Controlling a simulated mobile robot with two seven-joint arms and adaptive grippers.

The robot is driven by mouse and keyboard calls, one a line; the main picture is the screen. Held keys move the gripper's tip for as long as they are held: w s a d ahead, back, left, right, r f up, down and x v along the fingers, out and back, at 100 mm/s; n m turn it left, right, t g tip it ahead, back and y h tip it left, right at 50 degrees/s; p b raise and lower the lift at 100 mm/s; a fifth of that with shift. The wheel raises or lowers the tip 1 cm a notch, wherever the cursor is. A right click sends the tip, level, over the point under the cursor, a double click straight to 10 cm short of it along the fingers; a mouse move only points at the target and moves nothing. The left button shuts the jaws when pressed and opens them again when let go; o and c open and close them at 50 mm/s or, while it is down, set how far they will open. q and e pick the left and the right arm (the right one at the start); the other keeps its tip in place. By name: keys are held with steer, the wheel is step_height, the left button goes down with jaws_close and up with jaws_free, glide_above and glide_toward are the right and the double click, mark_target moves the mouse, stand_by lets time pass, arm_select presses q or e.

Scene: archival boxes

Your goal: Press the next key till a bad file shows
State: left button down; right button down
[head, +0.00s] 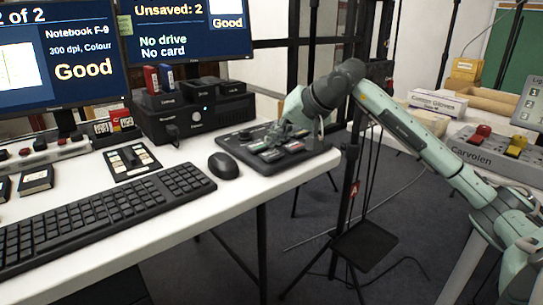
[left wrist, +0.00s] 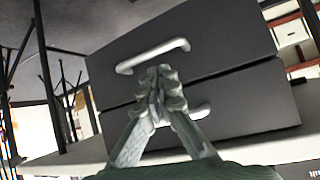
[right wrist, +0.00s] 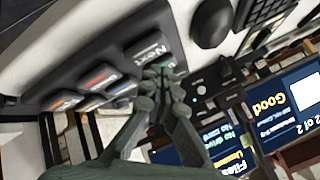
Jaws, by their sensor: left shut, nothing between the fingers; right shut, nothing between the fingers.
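The key pad (head: 234,139) is a dark panel with several labelled keys on the white desk. In the right wrist view its key marked "Next" (right wrist: 147,48) lies right by the shut, empty fingertips of my right gripper (right wrist: 163,72); I cannot tell whether they touch it. In the head view my right gripper (head: 284,134) is low over the pad. The left screen (head: 75,50) reads "2 of 2", "Notebook F-9" and "Good". The other screen (head: 185,45) reads "Unsaved: 2", "No drive", "No card" and "Good". My left gripper (left wrist: 158,75) is shut and empty, before grey drawers.
A mouse (head: 223,165) and keyboard (head: 110,215) lie left of the pad. A black box (head: 195,118) with red and blue items on top stands behind. Drawer handles (left wrist: 153,55) are close to my left fingers. A small stand (head: 364,246) is below the desk's right end.

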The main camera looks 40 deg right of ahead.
mark_target(274, 155)
arm_select(q)
steer(key=shift+w+d+r, duration=0.25)
steer(key=shift+d+r, duration=0.05)
steer(key=shift+r, duration=0.05)
arm_select(e)
steer(key=shift+f, duration=0.1)
arm_select(q)
steer(key=shift+f, duration=0.2)
arm_select(e)
steer(key=shift+f, duration=0.15)
stand_by(0.9)
arm_select(q)
steer(key=shift+f+b, duration=0.35)
steer(key=shift+b, duration=0.2)
arm_select(e)
steer(key=shift+f, duration=0.25)
arm_select(q)
steer(key=shift+f+b, duration=0.55)
arm_select(e)
steer(key=shift+f, duration=0.6)
arm_select(q)
steer(key=shift+r, duration=0.1)
arm_select(e)
steer(key=shift+r, duration=0.1)
arm_select(q)
steer(key=shift+r+p, duration=0.55)
steer(key=shift+p, duration=0.1)
arm_select(e)
steer(key=shift+r, duration=0.8)
steer(key=shift+r, duration=0.1)
